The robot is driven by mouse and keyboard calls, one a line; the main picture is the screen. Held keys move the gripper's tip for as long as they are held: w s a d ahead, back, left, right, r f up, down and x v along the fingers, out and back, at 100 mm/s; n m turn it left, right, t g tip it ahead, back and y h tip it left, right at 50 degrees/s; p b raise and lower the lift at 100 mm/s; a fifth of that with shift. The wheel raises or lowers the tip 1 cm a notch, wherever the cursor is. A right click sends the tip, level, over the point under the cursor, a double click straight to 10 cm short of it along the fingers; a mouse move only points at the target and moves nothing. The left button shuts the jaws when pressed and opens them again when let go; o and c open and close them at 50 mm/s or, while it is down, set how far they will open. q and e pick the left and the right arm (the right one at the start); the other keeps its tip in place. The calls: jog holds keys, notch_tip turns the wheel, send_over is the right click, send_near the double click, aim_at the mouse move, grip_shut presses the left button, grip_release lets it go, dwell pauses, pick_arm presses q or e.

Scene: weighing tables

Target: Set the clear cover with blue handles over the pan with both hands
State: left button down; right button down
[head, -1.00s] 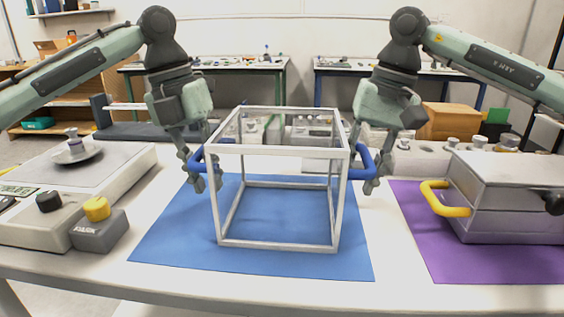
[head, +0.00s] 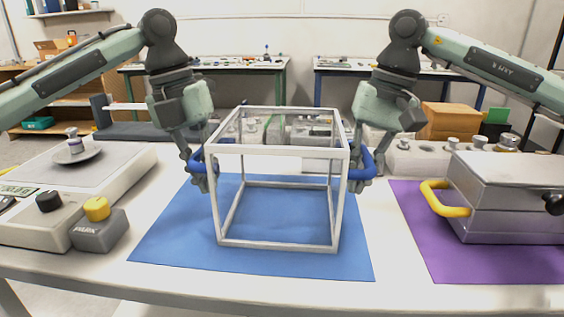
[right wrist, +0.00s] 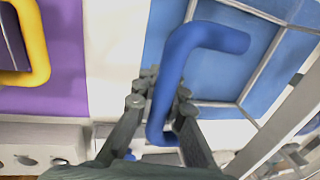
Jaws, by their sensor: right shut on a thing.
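The clear cover (head: 283,243) is a box with a pale frame, upright on the blue mat (head: 165,240). It has a blue handle on each side. My right gripper (head: 360,178) is shut on the right blue handle (head: 368,163), which also shows between the fingers in the right wrist view (right wrist: 170,75). My left gripper (head: 203,176) is at the left blue handle (head: 196,163), its fingers drawn in around it. The round pan (head: 88,154) sits on the balance at the far left, with a small metal weight (head: 74,141) on it.
On the right, a metal box (head: 515,190) with a yellow handle stands on a purple mat (head: 470,265). A tray of weights (head: 425,160) lies behind it.

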aim_at(201, 150)
pick_arm(q)
jog(key=shift+r, duration=0.15)
pick_arm(e)
jog(key=shift+r, duration=0.15)
